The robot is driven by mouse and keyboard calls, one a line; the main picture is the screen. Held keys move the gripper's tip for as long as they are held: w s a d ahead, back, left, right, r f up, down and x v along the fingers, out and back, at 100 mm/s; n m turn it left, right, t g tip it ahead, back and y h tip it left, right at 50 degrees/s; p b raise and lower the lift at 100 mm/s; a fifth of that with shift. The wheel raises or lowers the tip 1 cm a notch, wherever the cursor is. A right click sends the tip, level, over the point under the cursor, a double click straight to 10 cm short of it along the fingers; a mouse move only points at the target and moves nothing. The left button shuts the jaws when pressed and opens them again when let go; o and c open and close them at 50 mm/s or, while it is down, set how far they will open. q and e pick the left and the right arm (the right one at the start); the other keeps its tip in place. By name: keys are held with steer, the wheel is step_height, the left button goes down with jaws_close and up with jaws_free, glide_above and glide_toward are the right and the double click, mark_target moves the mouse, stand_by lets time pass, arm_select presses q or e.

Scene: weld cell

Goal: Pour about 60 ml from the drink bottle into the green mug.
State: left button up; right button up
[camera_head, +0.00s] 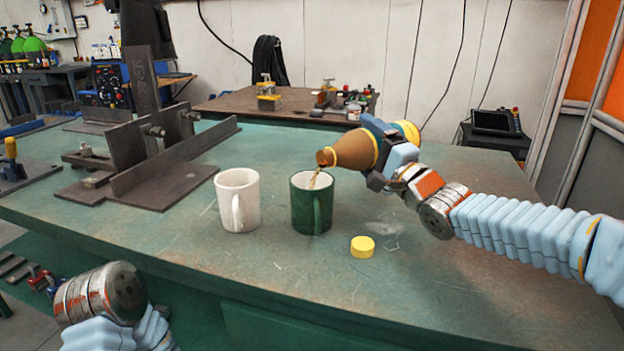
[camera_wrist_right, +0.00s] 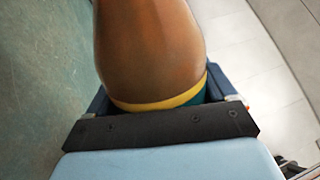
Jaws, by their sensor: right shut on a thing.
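The drink bottle (camera_head: 356,151) is brown with a yellow and blue band, tilted to the left with its open mouth over the green mug (camera_head: 312,206). A thin brown stream runs from its mouth into the mug. My right gripper (camera_head: 384,165) is shut on the bottle; the right wrist view shows the bottle's brown body (camera_wrist_right: 150,50) in the jaws. The green mug stands upright on the table; its liquid level is hidden. The yellow cap (camera_head: 362,246) lies on the table in front of it. My left arm shows at the lower left, but its gripper is not visible.
A white mug (camera_head: 238,200) stands upright to the left of the green mug. A dark steel fixture (camera_head: 150,150) occupies the left of the green table (camera_head: 420,290). The table's front right is clear. A brown table (camera_head: 225,103) with clamps stands behind.

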stand_by(0.7)
steer(key=f+m, duration=0.1)
steer(key=m, duration=0.1)
steer(key=f+m+h+b, duration=0.1)
steer(key=m, duration=0.1)
steer(key=m+t+h+b, duration=0.1)
steer(key=m, duration=0.1)
steer(key=shift+w+d+f, duration=0.1)
steer(key=shift+d+f, duration=0.15)
steer(key=shift+f, duration=0.15)
steer(key=shift+w+m, duration=0.1)
steer(key=shift+m, duration=0.3)
steer(key=shift+a+r+m+p, duration=0.15)
steer(key=shift+r+m+p, duration=0.2)
steer(key=shift+r+m, duration=0.1)
steer(key=shift+s+a+r+m+h, duration=0.1)
steer(key=shift+s+m+h, duration=0.1)
steer(key=shift+m+h, duration=0.2)
steer(key=shift+a+r+m, duration=0.1)
steer(key=shift+m, duration=0.15)
